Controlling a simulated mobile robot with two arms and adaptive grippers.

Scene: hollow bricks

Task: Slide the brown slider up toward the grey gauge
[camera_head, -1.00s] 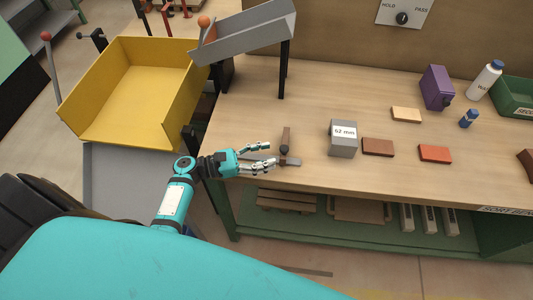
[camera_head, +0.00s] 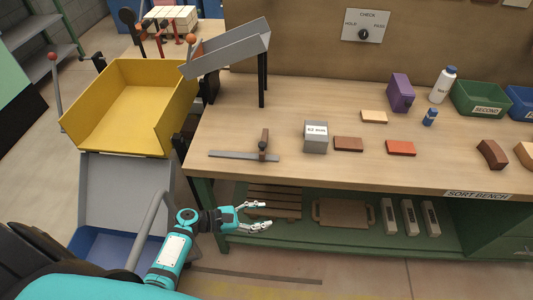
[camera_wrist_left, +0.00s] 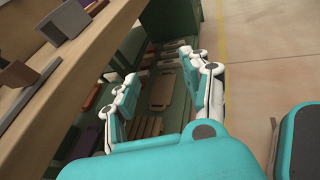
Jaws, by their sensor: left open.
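The brown slider (camera_head: 263,145) stands upright on a flat grey rail (camera_head: 232,155) near the front edge of the bench, toward the right end of the rail. The grey gauge (camera_head: 316,142), a block with a "52 mm" display, stands to its right with a gap between. My left gripper (camera_head: 270,214) is open and empty, in front of the bench and below its top, apart from the slider. In the left wrist view, its fingers (camera_wrist_left: 163,98) are spread, with the slider (camera_wrist_left: 19,74) and rail (camera_wrist_left: 38,92) at the left. My right gripper is not in view.
Brown (camera_head: 348,144), orange (camera_head: 401,148) and pale (camera_head: 374,117) bricks lie right of the gauge. A grey chute (camera_head: 232,50) stands behind the rail. A yellow bin (camera_head: 120,105) is at left. The bench's lower shelf (camera_head: 350,234) is behind my gripper.

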